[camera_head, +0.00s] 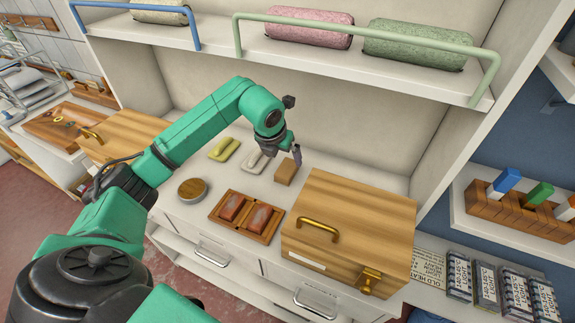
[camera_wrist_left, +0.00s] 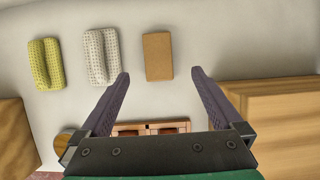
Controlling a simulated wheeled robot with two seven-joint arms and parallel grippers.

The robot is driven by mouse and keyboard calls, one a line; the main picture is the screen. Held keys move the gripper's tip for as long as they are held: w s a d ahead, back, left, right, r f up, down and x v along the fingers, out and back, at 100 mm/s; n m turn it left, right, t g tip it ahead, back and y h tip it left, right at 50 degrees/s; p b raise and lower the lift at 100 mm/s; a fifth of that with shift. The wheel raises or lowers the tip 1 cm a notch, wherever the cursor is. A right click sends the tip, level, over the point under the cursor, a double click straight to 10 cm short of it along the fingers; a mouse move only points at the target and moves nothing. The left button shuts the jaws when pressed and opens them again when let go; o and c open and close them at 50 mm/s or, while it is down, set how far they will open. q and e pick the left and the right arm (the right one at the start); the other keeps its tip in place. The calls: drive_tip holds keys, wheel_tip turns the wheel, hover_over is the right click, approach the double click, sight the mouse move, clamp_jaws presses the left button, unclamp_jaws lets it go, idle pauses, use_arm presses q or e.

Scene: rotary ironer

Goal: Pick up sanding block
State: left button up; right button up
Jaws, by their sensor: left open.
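The sanding block looks to be the small plain brown block (camera_head: 285,172) on the white counter, left of the wooden box. It also shows in the left wrist view (camera_wrist_left: 157,55), upper middle. My left gripper (camera_head: 296,154) is just above and beside the block in the head view. In the left wrist view the gripper (camera_wrist_left: 160,76) is open and empty, with its two dark fingers apart. The fingertips lie to the left and right of the block's near end, with gaps on both sides. The block rests on the counter, untouched. My right gripper is not in view.
A wooden box (camera_head: 350,225) with brass handle stands close right of the block. A grey-white pad (camera_head: 258,160) and a yellow-green pad (camera_head: 224,149) lie left. A tray (camera_head: 223,212) with two reddish pieces and a round tin (camera_head: 192,190) are nearer. A shelf (camera_head: 300,62) overhangs behind.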

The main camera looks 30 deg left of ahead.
sight(287, 168)
use_arm(q)
drive_tip(key=p+x, duration=0.3)
drive_tip(key=x, duration=0.4)
drive_tip(key=shift+w+a+f, duration=0.1)
drive_tip(key=shift+a+f, duration=0.05)
drive_tip(key=shift+f, duration=0.3)
drive_tip(key=shift+w, duration=0.1)
drive_tip(key=shift+c, duration=0.3)
drive_tip(key=c, duration=1.4)
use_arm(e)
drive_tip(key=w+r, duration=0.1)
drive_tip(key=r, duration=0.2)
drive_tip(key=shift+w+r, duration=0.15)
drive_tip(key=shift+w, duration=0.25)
